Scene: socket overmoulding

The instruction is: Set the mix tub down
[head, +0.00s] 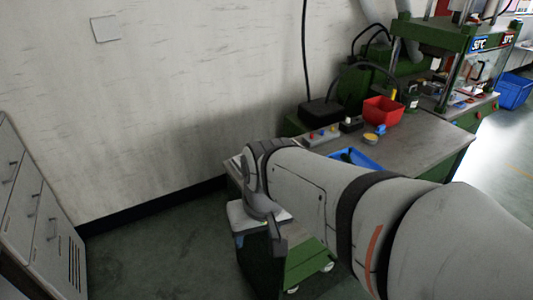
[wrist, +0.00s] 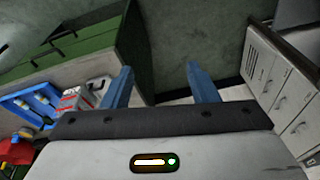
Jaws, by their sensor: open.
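My gripper (wrist: 158,72) is open, with its two blue fingers spread apart. In the head view my gripper (head: 239,241) points down just off the near left end of the workbench (head: 425,150). I cannot pick out the mix tub for certain in either view. A small round yellow item (head: 371,138) stands on the bench, too small to tell whether it is the tub. My arm hides part of the bench top.
A blue tray (head: 365,163) lies on the bench; its parts show in the wrist view (wrist: 22,112). A red bin (head: 383,110) stands behind it. A red-and-white box (wrist: 75,99) sits near the left finger. Grey drawer cabinets (head: 35,215) stand left, with clear floor (head: 150,250) between.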

